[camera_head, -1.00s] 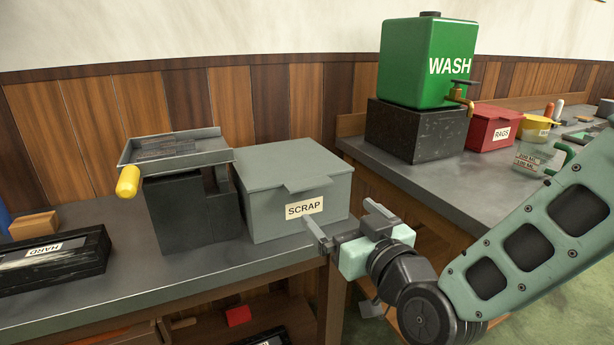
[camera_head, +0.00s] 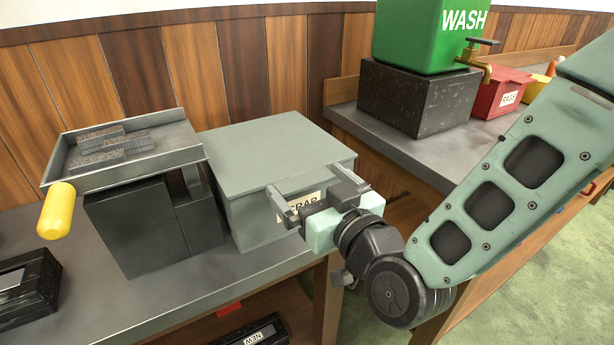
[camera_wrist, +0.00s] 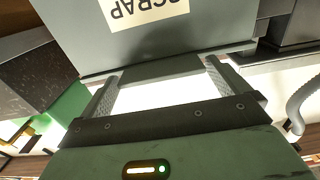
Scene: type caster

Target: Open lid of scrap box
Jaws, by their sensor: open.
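The grey scrap box (camera_head: 262,222) stands on the bench with its flat lid (camera_head: 275,150) shut. Its SCRAP label (camera_head: 305,201) is partly hidden by my gripper (camera_head: 308,190) in the head view. The label (camera_wrist: 148,8) shows upside down in the wrist view. My gripper is open at the box's front, with a finger on each side of the lid's front tab (camera_wrist: 160,69). Whether the fingers touch the tab cannot be told.
A tray with a yellow handle (camera_head: 57,210) and dark bars stands on a dark block just left of the box. At the back right are a green WASH tank (camera_head: 425,40) on a black block (camera_head: 420,98) and a red RAGS box (camera_head: 498,95).

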